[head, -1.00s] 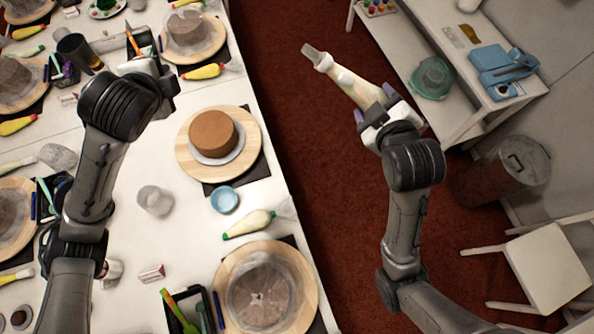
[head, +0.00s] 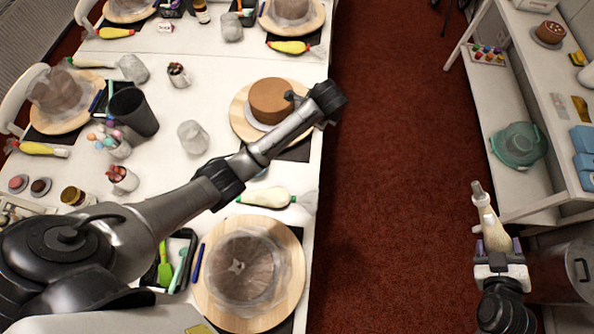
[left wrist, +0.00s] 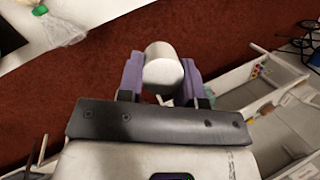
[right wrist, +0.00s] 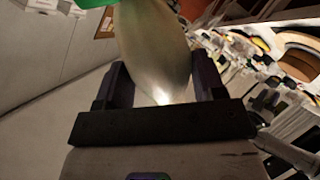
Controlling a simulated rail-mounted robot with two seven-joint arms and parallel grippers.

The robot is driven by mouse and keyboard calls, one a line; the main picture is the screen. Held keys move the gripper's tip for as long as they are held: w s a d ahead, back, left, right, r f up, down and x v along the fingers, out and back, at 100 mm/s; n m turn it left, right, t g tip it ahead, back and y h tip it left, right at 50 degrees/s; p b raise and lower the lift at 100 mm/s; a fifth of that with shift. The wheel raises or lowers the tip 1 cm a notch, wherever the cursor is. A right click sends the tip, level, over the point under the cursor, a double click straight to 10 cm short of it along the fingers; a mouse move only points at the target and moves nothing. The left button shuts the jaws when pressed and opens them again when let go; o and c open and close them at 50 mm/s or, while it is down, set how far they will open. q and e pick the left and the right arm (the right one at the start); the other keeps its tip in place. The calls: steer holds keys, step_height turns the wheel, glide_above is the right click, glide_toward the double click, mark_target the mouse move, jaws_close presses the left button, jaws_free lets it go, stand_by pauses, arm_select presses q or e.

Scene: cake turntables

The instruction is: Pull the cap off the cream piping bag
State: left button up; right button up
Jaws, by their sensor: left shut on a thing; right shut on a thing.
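The cream piping bag (head: 494,230), pale with a grey tip (head: 478,188), is held tip-up over the red floor beside the white cart. My right gripper (head: 497,246) is shut on its lower part; the bag also fills the top of the right wrist view (right wrist: 155,45). In the left wrist view, my left gripper (left wrist: 162,70) is shut on a white cylindrical thing (left wrist: 163,66), over the floor and apart from the bag. I cannot tell for sure whether it is the cap. In the head view, my left wrist hides this gripper.
The long table is crowded with a brown cake (head: 271,99), wooden turntables (head: 297,291), another piping bag (head: 265,197) and cups. A metal bin (head: 566,272) stands near my right gripper. The floor between is clear.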

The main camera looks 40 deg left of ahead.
arm_select(q)
steer(key=s+a+f+g+b, duration=0.1)
steer(key=s+f+g+b, duration=0.2)
steer(key=f, duration=1.1)
steer(key=b, duration=0.2)
glide_above(295, 177)
steer(key=d, duration=0.1)
steer(key=shift+m+y, duration=0.3)
steer(key=shift+m, duration=0.1)
step_height(295, 177, down, 9)
steer(key=shift+f, duration=0.1)
arm_select(e)
steer(key=d+f, duration=0.3)
steer(key=f, duration=0.1)
steer(key=d+f, duration=0.3)
steer(key=f, duration=0.1)
steer(key=d+f, duration=0.2)
steer(key=f, duration=0.2)
steer(key=shift+d+f, duration=0.3)
steer(key=shift+d, duration=0.1)
arm_select(q)
step_height(295, 177, down, 4)
steer(key=b, duration=0.5)
steer(key=shift+f+b, duration=0.2)
steer(key=shift+b, duration=0.1)
steer(key=shift+f, duration=0.9)
arm_select(e)
step_height(295, 177, down, 6)
steer(key=shift+f, duration=0.2)
